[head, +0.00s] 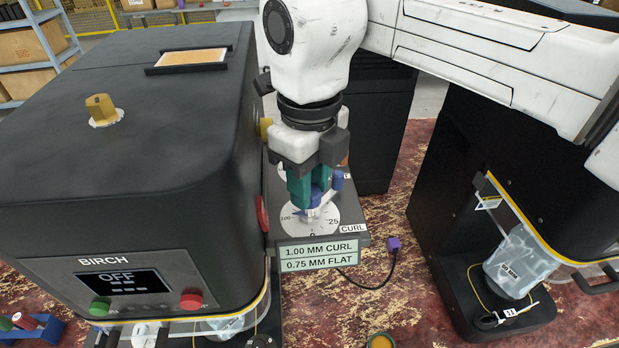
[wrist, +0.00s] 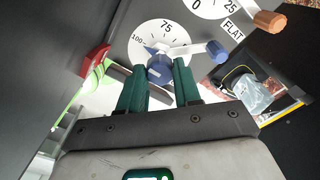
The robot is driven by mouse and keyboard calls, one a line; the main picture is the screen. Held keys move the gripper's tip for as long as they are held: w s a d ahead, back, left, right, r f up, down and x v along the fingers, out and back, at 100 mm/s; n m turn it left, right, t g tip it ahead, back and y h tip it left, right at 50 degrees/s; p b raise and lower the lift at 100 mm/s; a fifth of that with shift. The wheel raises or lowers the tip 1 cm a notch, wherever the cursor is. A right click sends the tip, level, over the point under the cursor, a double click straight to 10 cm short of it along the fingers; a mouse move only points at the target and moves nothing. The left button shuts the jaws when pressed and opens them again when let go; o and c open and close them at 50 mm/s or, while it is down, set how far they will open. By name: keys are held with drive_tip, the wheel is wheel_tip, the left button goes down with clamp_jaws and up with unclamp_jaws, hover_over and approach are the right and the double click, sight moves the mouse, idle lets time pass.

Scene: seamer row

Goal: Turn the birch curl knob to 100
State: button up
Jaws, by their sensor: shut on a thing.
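The birch curl knob is a blue hub (wrist: 160,70) with a pointed blue pointer and a light lever ending in a blue grip (wrist: 216,51). It sits on a white dial (head: 322,222) labelled CURL, on a dark shelf beside the machine marked BIRCH. In the wrist view the pointer aims up-left, close to the 100 mark; whether it is exactly on it I cannot tell. My gripper (head: 311,190) comes down from above, its teal fingers shut on the hub. The fingers hide part of the hub and the dial's near side in the wrist view.
A second dial marked FLAT, with a copper-coloured grip (wrist: 270,22), lies beside it. A sign (head: 320,255) reads 1.00 MM CURL, 0.75 MM FLAT. The birch machine (head: 130,190) stands left, its display (head: 122,284) reading OFF. Another dark machine (head: 480,170) stands right, with red floor between.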

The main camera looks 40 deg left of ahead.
idle(0.4)
drive_tip(key=o, duration=1.1)
drive_tip(key=shift+c, duration=0.2)
wheel_tip(320, 180, up, 11)
drive_tip(key=b, duration=0.2)
drive_tip(key=shift+f, duration=0.1)
